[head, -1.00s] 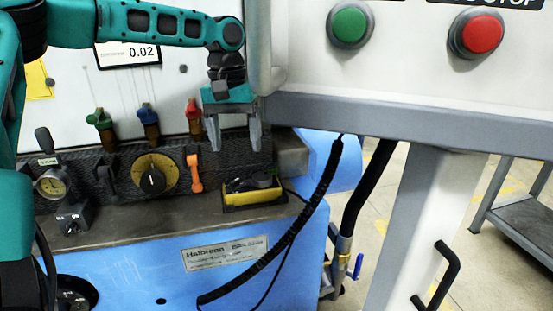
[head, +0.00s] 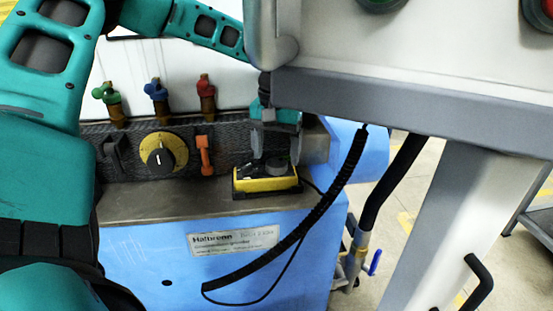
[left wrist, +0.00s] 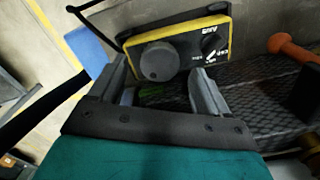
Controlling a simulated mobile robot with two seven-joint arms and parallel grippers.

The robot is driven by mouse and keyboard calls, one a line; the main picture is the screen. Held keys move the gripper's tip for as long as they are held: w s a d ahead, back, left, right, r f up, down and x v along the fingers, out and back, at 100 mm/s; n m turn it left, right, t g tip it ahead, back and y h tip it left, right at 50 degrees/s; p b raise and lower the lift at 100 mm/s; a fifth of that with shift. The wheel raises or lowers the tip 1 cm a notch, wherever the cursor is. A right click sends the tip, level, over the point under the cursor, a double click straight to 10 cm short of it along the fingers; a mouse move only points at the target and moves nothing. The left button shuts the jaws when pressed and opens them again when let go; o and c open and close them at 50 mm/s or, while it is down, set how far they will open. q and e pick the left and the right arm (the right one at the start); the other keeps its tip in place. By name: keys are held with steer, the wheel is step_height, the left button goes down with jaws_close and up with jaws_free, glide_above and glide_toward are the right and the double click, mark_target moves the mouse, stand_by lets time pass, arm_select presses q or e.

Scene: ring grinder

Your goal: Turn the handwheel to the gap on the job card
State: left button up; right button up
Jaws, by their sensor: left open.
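The handwheel is a round dark grey knob (left wrist: 160,61) on a black and yellow box (left wrist: 205,35), seen in the left wrist view. Printed marks and a smaller black selector sit beside it on the box. In the head view the yellow box (head: 266,184) rests on the machine's ledge. My left gripper (head: 275,157) is open just above the box. In the left wrist view its fingertips (left wrist: 158,66) stand on either side of the knob. I cannot tell whether they touch it. No job card can be made out. My right gripper is not in view.
A white control panel (head: 400,45) with a grey lower edge hangs close at the right of my left gripper. A black coiled cable (head: 310,222) runs below it. An orange lever (head: 204,156) and a yellow-ringed dial (head: 160,152) stand left of the box.

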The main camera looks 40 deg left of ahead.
arm_select(q)
steer(key=shift+f, duration=1.05)
steer(key=c, duration=1)
